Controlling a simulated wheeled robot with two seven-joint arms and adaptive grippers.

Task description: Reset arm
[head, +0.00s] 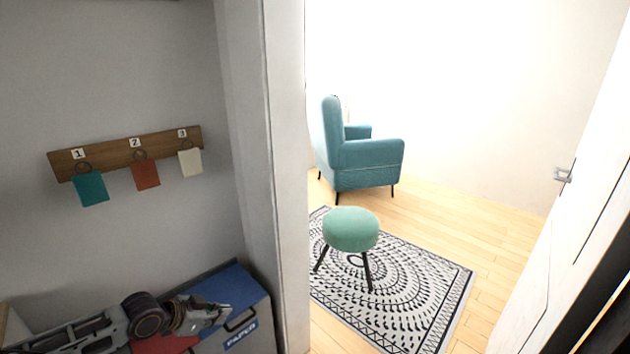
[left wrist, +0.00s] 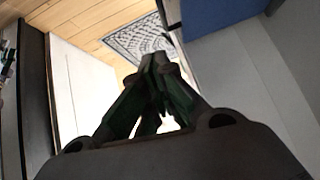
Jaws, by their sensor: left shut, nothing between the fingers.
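My left gripper (head: 212,316) shows at the lower left of the head view, its arm coming in from the left. It is above the bins with the red and blue lids, and its fingers point right. In the left wrist view my left gripper (left wrist: 158,65) has its fingertips together, with nothing between them. My right gripper does not show in either view.
A blue-lidded bin (head: 235,290) marked PAPER stands below the gripper. A wooden rack (head: 110,157) with several tags hangs on the wall. A door frame (head: 280,180) opens onto a room with a green stool (head: 350,229), a patterned rug (head: 420,300) and a teal armchair (head: 365,160). A white door (head: 575,200) stands open.

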